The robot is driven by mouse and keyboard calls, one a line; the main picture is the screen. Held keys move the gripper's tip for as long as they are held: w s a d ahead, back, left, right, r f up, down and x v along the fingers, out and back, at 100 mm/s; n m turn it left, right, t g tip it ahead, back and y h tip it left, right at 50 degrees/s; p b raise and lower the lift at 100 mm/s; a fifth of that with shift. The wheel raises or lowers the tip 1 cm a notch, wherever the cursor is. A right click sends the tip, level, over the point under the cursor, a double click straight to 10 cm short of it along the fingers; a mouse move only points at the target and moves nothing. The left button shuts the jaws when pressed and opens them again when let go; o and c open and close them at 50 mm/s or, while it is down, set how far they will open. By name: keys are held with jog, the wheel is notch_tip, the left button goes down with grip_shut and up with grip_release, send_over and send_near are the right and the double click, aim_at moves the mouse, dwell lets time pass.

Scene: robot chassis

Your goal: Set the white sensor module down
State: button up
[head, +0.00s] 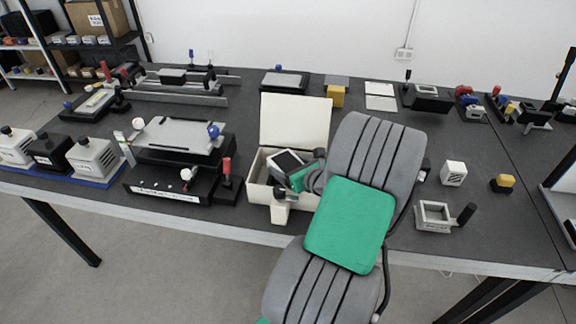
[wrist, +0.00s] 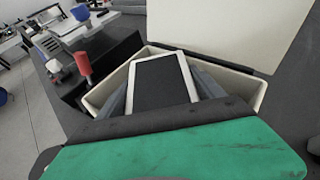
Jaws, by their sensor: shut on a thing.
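My gripper (head: 297,172) is shut on a white-framed block with a dark face, which I take as the white sensor module (head: 283,160). In the wrist view the module (wrist: 186,70) sits between the grey fingers of my gripper (wrist: 162,88), tilted. It is over or within the opening of a cream box (head: 257,183) whose lid (head: 294,120) stands raised behind it. The box rim also shows around the module in the wrist view (wrist: 258,98). The module's underside is hidden, so I cannot tell whether it touches the box floor.
A black fixture with a red-handled clamp (head: 227,168) stands left of the box. A small white cube (head: 453,173), a grey frame with a black handle (head: 433,216) and a yellow-black part (head: 503,183) lie to the right. Bare dark tabletop (head: 400,250) lies near the front edge.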

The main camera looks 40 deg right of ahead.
jog(key=o, duration=1.3)
jog(key=shift+s+a+f, duration=0.15)
jog(key=shift+f, duration=0.3)
jog(key=shift+o, duration=0.4)
jog(key=shift+a+f, duration=0.1)
jog(key=shift+f, duration=0.05)
jog(key=v, duration=0.4)
jog(key=r+v, duration=0.1)
jog(key=v, duration=0.3)
jog(key=p+v, duration=0.1)
jog(key=v, duration=0.3)
jog(key=shift+r, duration=0.4)
